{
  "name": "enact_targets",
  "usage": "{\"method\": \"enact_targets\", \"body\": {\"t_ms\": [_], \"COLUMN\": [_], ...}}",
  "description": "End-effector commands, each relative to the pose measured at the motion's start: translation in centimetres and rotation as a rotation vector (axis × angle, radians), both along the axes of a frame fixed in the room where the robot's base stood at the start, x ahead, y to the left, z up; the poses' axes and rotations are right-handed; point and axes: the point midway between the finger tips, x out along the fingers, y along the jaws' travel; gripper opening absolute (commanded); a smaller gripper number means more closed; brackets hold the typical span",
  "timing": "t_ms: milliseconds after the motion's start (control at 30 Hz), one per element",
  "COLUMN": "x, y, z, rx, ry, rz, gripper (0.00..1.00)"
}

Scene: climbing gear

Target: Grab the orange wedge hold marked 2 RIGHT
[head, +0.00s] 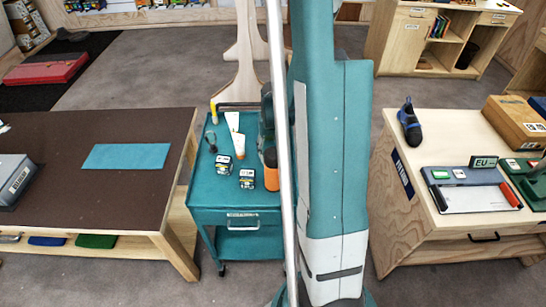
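I cannot make out any hold marked 2 RIGHT. Two partly orange things lie on the teal cart (202,196) in the middle. One is a slim white and orange piece (238,146), narrow at one end. The other is an orange piece (271,178) at the cart's right edge, below a dark teal thing (267,118), partly hidden by the pale pole in front. No marking on either is readable. My gripper is not visible. My own large teal and white body part fills the middle right and hides what is behind it.
Two small boxes (223,163) and a yellow-tipped item (213,112) share the cart top. A brown-topped table (60,200) with a teal mat (126,157) stands left. A wooden bench (400,175) with a blue-black shoe (409,122) stands right.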

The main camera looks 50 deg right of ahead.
Motion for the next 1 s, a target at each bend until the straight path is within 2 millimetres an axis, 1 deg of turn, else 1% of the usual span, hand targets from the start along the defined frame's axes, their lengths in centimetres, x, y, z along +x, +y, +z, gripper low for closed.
{"method": "enact_targets", "body": {"t_ms": [267, 500, 833, 1000], "x": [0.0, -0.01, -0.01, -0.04], "y": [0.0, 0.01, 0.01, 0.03], "z": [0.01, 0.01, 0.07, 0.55], "rx": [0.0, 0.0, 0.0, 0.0], "ry": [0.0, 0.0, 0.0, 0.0], "rz": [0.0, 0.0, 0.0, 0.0], "gripper": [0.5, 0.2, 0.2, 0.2]}}
